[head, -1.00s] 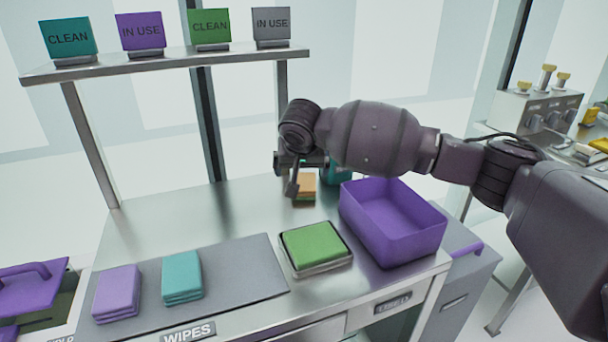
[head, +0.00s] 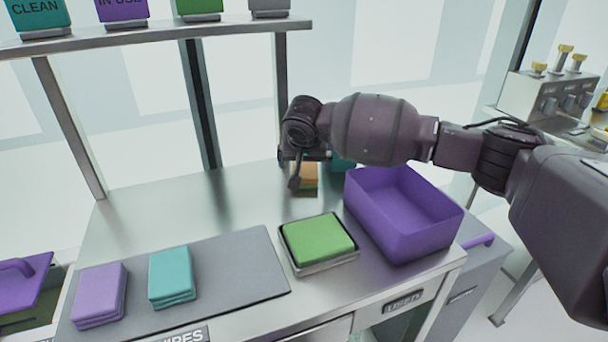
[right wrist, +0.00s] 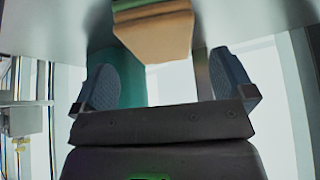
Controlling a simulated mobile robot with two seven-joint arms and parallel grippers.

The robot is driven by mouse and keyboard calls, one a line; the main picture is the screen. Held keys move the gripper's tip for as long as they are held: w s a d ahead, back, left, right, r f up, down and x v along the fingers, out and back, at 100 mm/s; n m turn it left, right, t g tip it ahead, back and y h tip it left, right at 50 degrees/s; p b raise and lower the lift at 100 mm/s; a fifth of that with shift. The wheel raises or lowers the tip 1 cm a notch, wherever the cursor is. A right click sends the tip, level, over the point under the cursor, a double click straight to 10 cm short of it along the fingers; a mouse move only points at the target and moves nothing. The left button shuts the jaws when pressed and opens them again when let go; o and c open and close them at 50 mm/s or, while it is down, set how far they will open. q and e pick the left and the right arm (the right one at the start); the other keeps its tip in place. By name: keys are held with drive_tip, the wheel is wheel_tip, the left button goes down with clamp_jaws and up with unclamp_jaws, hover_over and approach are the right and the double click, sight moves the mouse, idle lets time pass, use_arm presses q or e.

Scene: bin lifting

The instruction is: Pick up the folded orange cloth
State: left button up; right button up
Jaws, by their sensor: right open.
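The folded orange cloth (head: 310,176) lies toward the back of the steel table in the head view, partly hidden by my right gripper. In the right wrist view the orange cloth (right wrist: 155,36) shows at the top, just beyond the fingertips and roughly between their lines. My right gripper (head: 291,172) is at the cloth's left side in the head view. In the right wrist view the right gripper (right wrist: 165,82) is open, its two dark pads wide apart with nothing between them. I cannot tell whether a finger touches the cloth. My left gripper is not in view.
A purple bin (head: 378,210) stands right of the cloth, with a teal thing (head: 342,163) behind it. A green cloth (head: 318,239) lies in a metal tray in front. Purple (head: 99,292) and teal (head: 172,275) cloths lie on a grey mat (head: 232,268). A shelf (head: 150,38) stands at back left.

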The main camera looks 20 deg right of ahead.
sight(305, 169)
drive_tip(key=b+x, duration=0.1)
drive_tip(key=x, duration=0.3)
drive_tip(key=shift+f, duration=0.35)
drive_tip(key=shift+w+f+b, duration=0.1)
drive_tip(key=shift+b, duration=0.25)
drive_tip(key=shift+r, duration=0.25)
drive_tip(key=c, duration=1)
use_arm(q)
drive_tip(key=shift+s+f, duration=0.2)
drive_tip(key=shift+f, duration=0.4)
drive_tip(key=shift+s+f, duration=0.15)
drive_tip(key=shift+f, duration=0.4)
use_arm(e)
drive_tip(key=shift+c, duration=0.2)
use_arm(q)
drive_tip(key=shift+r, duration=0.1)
use_arm(e)
drive_tip(key=shift+r, duration=0.1)
